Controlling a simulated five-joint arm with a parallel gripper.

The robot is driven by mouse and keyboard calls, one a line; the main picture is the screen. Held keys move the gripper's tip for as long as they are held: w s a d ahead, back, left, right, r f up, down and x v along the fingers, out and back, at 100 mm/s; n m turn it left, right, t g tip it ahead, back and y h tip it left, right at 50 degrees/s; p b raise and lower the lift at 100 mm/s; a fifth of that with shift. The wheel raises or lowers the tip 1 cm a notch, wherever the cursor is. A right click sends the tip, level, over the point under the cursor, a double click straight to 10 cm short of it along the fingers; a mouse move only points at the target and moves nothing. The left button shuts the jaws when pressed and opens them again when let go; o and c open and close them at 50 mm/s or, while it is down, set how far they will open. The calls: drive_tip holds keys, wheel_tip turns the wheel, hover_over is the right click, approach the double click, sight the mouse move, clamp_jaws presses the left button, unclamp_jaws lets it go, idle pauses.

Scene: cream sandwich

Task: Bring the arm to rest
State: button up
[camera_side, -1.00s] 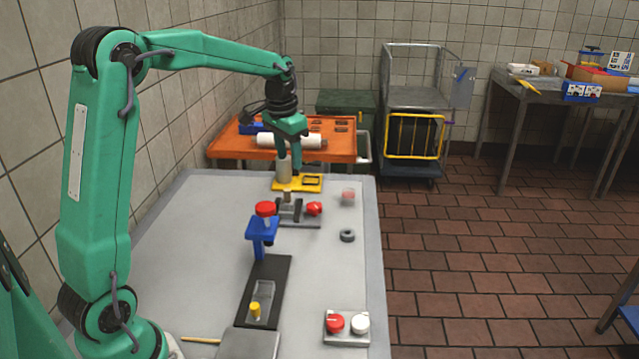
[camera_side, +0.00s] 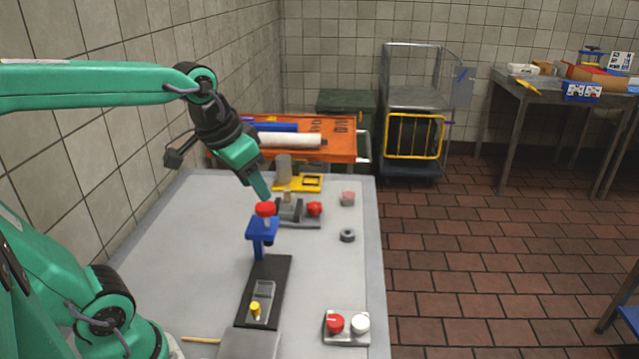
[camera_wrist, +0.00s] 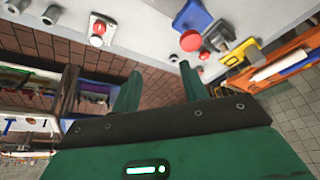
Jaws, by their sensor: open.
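My gripper (camera_side: 262,188) is in the air above the grey table (camera_side: 190,235), left of the middle in the side view and tilted down to the right. In the wrist view my gripper (camera_wrist: 160,80) shows two green fingers spread apart with nothing between them. Beyond them are the table edge and brick floor. In the side view a blue stand (camera_side: 262,230) with a red knob (camera_side: 265,209) is just below the fingertips. A grey cylinder (camera_side: 284,166) stands by a yellow fixture (camera_side: 312,183) at the far end.
A grey clamp with a red knob (camera_side: 314,209), a dark ring (camera_side: 347,235) and a box with red and white buttons (camera_side: 346,326) are on the table. A black base holds a yellow-knobbed slider (camera_side: 255,308). An orange cart (camera_side: 345,148) stands behind. The table's left area is clear.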

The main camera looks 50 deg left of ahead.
drive_tip(key=s+d+f+t, duration=0.1)
drive_tip(key=s+d+f, duration=0.1)
drive_tip(key=s, duration=0.4)
drive_tip(key=shift+s+d+f, duration=0.15)
drive_tip(key=shift+d+f, duration=0.1)
drive_tip(key=shift+f, duration=0.1)
